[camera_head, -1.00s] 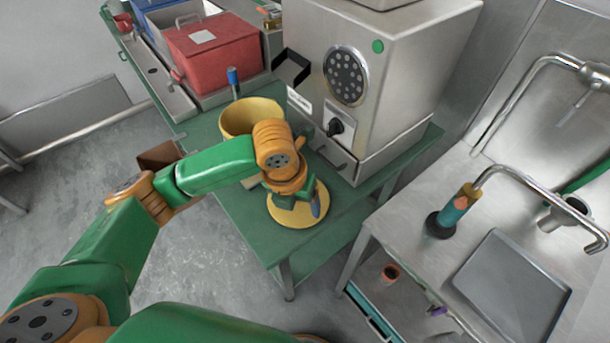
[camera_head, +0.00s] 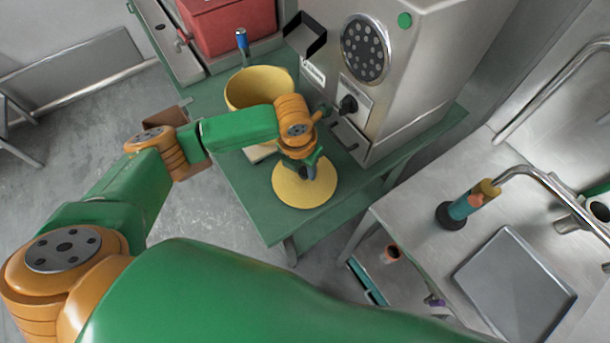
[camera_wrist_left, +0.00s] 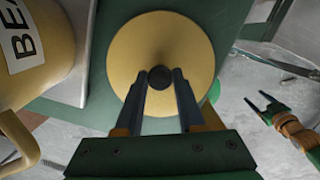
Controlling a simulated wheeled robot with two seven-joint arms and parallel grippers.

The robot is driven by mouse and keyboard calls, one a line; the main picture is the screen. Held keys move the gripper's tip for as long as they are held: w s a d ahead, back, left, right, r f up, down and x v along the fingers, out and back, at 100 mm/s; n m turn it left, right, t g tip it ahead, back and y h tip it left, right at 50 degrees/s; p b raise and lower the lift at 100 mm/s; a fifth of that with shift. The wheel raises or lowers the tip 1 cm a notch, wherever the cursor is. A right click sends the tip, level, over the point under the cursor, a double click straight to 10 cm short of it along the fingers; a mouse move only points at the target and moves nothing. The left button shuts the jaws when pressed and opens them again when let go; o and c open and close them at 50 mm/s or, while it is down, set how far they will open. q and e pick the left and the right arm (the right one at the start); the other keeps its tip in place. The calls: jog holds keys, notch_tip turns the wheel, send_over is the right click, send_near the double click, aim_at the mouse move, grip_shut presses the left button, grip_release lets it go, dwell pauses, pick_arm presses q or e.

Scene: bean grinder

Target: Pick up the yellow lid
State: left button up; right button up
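The yellow lid (camera_head: 300,193) is a round disc lying flat on the green table, in front of the grinder. In the left wrist view the lid (camera_wrist_left: 125,55) shows from above, with a black knob (camera_wrist_left: 160,77) at its middle. My left gripper (camera_head: 308,174) is over the lid, pointing down. In the left wrist view its two fingertips (camera_wrist_left: 160,72) are apart, one on each side of the knob. I cannot tell if they touch it. My right gripper (camera_wrist_left: 257,99) shows at the right of the wrist view, open and empty, away from the table.
A yellow bucket (camera_head: 245,90) stands behind the lid; its lettered side (camera_wrist_left: 40,55) is close left in the wrist view. The metal grinder (camera_head: 420,85) stands right behind the lid. A steel counter (camera_head: 410,215) with a grey tray (camera_head: 515,285) is at right.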

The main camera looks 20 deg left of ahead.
pick_arm(q)
jog(key=shift+s+r, duration=0.1)
jog(key=shift+s, duration=0.05)
grip_shut()
jog(key=shift+w, duration=0.25)
